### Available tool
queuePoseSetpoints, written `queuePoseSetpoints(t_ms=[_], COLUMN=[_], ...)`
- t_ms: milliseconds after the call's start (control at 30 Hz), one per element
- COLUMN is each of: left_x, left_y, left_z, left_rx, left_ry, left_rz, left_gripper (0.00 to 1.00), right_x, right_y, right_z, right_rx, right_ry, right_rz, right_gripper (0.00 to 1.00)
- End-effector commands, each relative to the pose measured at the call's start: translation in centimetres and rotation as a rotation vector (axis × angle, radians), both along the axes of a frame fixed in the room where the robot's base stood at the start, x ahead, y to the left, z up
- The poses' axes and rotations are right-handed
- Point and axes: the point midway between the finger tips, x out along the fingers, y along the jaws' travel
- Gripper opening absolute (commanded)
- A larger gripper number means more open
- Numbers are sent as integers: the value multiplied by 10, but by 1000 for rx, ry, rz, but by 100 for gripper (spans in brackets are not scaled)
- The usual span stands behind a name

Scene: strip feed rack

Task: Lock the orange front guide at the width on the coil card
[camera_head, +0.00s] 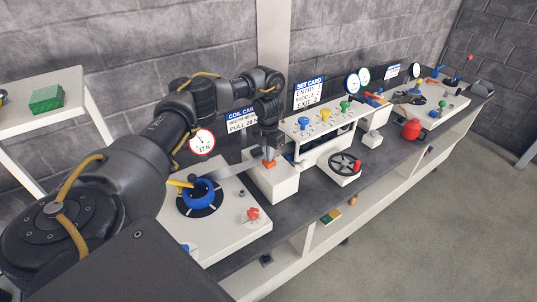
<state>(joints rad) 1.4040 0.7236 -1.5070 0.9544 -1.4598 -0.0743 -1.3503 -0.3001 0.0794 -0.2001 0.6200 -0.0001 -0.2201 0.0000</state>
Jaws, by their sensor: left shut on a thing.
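My left arm reaches in from the left, and its gripper (268,152) points down over a white block on the bench. It is shut on the orange front guide (269,165), of which only a small lower part shows below the fingers. The coil card (241,122) stands behind the gripper. Its blue header and part of its text show, but my arm hides some of it and the width on it is too small to read surely. My right gripper is not in view.
Left of the guide is a white plate with a blue coil (198,193) and a red star knob (253,214). A round dial (202,142) stands behind. To the right are the set card (309,92), a panel of coloured knobs (325,118) and a black handwheel (345,163).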

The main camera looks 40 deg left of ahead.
Motion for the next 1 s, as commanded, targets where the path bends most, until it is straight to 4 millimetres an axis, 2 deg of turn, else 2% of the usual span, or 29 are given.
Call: queuePoseSetpoints(t_ms=[400,933,967,1000], left_x=[0,0,0,0], left_y=[1,1,1,1], left_z=[-1,-1,-1,-1], left_rx=[1,1,1,1], left_ry=[2,2,2,2], left_rz=[-167,-186,-186,-186], left_gripper=[0,0,11,16], right_x=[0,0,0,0], right_y=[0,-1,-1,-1], right_z=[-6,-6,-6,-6], right_rx=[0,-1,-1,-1], right_ry=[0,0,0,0], right_rz=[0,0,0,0], right_gripper=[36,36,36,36])
